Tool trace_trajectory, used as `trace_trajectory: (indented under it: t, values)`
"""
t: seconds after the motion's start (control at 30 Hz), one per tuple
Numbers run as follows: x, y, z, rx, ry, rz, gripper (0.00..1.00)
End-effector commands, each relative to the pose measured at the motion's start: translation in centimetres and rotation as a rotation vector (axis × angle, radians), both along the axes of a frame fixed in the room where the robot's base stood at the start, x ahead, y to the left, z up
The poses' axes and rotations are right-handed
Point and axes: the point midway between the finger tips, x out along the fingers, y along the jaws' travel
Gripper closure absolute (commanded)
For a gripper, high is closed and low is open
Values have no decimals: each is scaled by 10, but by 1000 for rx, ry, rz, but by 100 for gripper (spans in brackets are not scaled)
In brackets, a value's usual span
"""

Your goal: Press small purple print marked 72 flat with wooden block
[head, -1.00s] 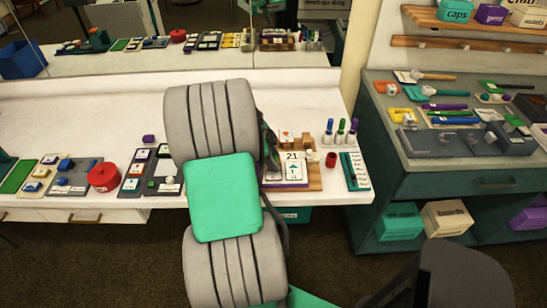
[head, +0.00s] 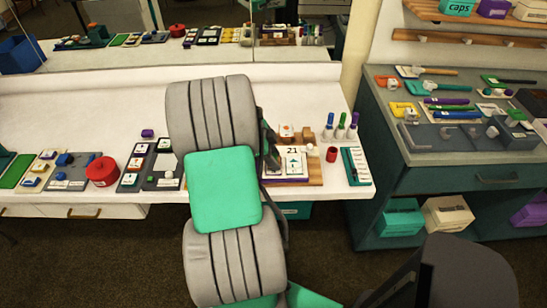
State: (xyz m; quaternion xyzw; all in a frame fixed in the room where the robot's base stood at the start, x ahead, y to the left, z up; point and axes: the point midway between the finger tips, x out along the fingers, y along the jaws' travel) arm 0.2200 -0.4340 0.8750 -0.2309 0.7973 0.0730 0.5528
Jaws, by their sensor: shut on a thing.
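My gripper (head: 272,150) shows only as a dark edge beside my grey and green arm, over the left part of a wooden board (head: 313,173) on the white counter. The contact is hidden, and I cannot tell whether the block touches what is below. A white sheet marked 21 (head: 292,150), with a teal mark and purple edge, lies on the board. No small purple print marked 72 can be made out.
Another brown block (head: 306,133) and a white knob stand on the board. To the right are a red cup (head: 332,153), several capped bottles (head: 340,129) and a teal tray (head: 356,167). Trays and a red round pot (head: 102,171) stand left. The counter's back left is clear.

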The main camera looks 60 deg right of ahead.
Motion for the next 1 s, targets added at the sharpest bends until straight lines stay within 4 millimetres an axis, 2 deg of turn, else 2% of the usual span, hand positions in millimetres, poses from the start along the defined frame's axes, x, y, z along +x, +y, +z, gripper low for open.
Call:
trace_trajectory:
  t: [1.0]
  values:
    - [1, -1, -10, 0, 0, 1, 93]
